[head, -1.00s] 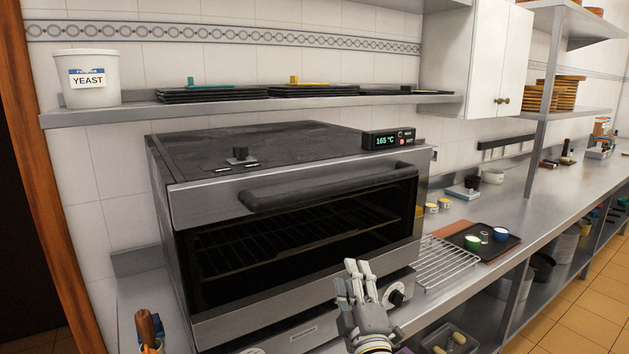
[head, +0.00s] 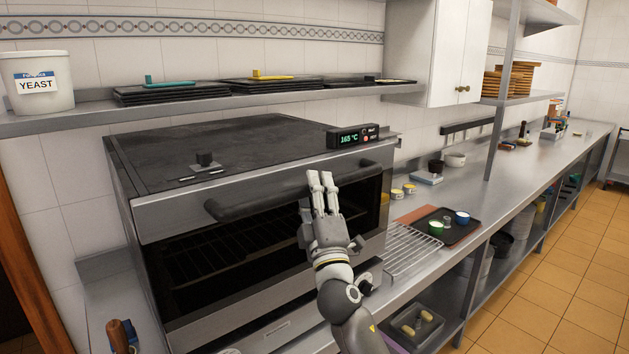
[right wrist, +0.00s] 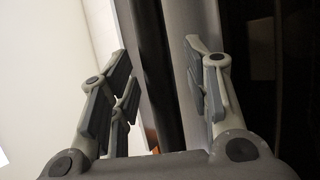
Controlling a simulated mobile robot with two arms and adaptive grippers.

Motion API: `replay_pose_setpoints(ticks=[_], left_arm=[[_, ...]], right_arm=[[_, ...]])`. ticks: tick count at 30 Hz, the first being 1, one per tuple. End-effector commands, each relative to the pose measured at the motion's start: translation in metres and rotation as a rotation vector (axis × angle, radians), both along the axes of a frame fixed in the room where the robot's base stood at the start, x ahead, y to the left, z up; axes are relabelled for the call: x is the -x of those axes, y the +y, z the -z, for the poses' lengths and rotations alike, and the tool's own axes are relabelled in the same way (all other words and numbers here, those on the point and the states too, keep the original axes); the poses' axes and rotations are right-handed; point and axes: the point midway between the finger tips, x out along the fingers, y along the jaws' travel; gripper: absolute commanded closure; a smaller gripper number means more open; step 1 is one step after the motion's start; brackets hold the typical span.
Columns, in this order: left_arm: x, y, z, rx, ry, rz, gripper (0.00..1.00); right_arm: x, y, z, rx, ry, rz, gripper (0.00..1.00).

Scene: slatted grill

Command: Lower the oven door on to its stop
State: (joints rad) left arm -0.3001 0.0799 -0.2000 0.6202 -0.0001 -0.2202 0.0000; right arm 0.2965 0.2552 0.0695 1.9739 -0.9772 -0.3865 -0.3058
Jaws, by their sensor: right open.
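The oven door (head: 205,262) is upright and closed, with a dark window and a steel top band. Its dark bar handle (head: 250,202) runs across the upper part. My right gripper (head: 321,177) is open, with its fingertips in front of the right half of the handle, hiding part of it. In the right wrist view, the handle bar (right wrist: 153,70) runs between the spread fingers of this gripper (right wrist: 157,62), and neither side clearly touches it. My left gripper is not in view.
The oven's control box (head: 353,137) reads 165 °C. A wire rack (head: 408,247) and a tray with small cups (head: 452,218) lie on the counter right of the oven. A shelf (head: 95,118) with black trays and a yeast tub (head: 37,80) hangs above.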

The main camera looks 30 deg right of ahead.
Motion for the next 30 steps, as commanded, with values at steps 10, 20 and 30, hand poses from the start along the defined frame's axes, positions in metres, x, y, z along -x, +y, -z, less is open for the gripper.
replay_pose_setpoints(ticks=[10, 20, 30], left_arm=[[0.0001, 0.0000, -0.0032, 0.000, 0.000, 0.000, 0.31], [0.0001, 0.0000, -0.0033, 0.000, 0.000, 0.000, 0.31], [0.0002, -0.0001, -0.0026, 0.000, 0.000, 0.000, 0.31]], right_arm=[[-0.0071, -0.0029, -0.0041, 0.000, 0.000, 0.000, 0.56], [-0.0070, -0.0028, -0.0039, 0.000, 0.001, 0.000, 0.89], [-0.0071, -0.0029, -0.0032, -0.001, 0.001, -0.001, 1.00]])
